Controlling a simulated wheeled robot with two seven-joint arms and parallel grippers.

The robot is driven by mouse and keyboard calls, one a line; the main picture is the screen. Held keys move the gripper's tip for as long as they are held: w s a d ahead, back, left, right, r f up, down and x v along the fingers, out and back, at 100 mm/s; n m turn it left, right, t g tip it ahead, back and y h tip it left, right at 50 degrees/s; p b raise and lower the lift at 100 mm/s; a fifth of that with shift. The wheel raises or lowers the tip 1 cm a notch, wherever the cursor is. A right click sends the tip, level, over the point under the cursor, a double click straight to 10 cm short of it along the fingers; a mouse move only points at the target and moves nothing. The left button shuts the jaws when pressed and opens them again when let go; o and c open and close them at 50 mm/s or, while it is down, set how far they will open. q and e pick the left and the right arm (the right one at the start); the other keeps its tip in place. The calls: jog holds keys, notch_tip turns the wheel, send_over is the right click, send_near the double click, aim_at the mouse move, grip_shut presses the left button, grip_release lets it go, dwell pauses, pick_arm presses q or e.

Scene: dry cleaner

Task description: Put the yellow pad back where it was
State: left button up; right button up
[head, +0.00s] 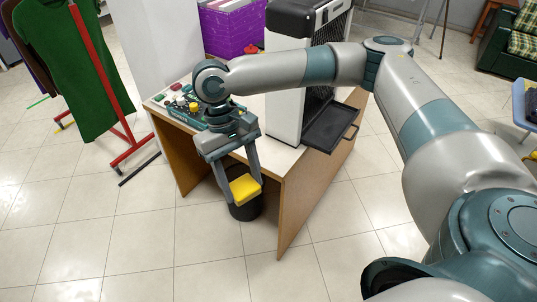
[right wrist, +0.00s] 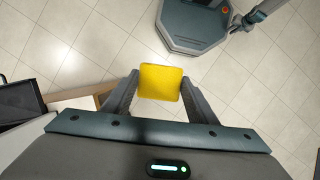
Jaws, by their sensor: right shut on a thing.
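The yellow pad (head: 245,188) is a small, flat square block with rounded corners. My right gripper (head: 243,182) is shut on it, with one finger at each side. The pad is held in the air in front of the desk's near side, above the floor and in line with a black bin (head: 246,210) in the head view. The right wrist view also shows the pad (right wrist: 160,82) between the fingertips, over floor tiles. My left gripper is not seen.
The desk (head: 287,185) has a white top and wooden sides. A cluster of small coloured items (head: 180,103) lies at its left end, partly behind my wrist. A tall white and black machine with a black tray (head: 331,125) stands on it. A garment rack (head: 105,85) stands left.

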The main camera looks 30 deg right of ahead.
jog(key=w+d+f+n+t+h, duration=0.2)
jog(key=w+n, duration=0.6)
jog(key=n, duration=0.1)
jog(key=w+d+f+n+t+h, duration=0.1)
jog(key=w+d+n, duration=0.2)
jog(key=w+n, duration=0.55)
jog(key=w+d+f+n+t+y, duration=0.1)
jog(key=w+d+f+n, duration=0.1)
jog(key=d+n, duration=0.4)
jog(key=w+d+f+n+t+p, duration=0.1)
jog(key=d+f+n, duration=0.4)
jog(key=d, duration=0.6)
jog(key=w+n+t, duration=0.1)
jog(key=w+n, duration=0.1)
jog(key=shift+w+d+t+y, duration=0.15)
jog(key=shift+w+t+y, duration=0.15)
jog(key=shift+y, duration=0.1)
jog(key=shift+p, duration=0.3)
notch_tip(320, 180, down, 5)
jog(key=shift+f+p, duration=0.15)
jog(key=shift+p, duration=0.65)
jog(key=shift+f, duration=0.45)
